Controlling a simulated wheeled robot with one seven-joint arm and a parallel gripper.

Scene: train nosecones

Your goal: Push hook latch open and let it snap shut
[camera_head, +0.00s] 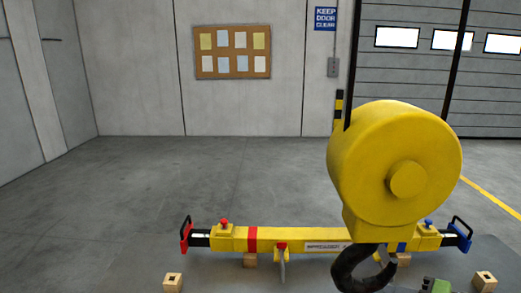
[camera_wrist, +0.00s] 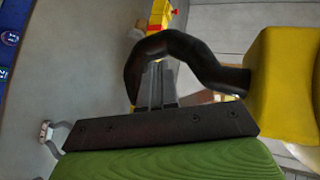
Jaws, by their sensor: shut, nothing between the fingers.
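A yellow hoist body (camera_head: 385,165) hangs at the right, with a black hook (camera_head: 346,272) below it. In the wrist view the hook (camera_wrist: 170,45) curves across the upper middle, joined to the yellow body (camera_wrist: 285,85) at the right. My gripper (camera_wrist: 156,66) shows as narrow grey fingers, close together with nothing between them. Their tips are inside the hook's curve or overlap it; I cannot tell whether they touch. In the head view only a green part of my gripper (camera_head: 438,286) shows, right of the hook. The latch cannot be told apart in either view.
A yellow lifting beam (camera_head: 325,238) with red and blue ends lies behind the hook, partly hidden by the hoist. Wooden blocks (camera_head: 172,283) stand on the grey surface (camera_head: 215,275). The floor (camera_head: 210,180) behind is clear.

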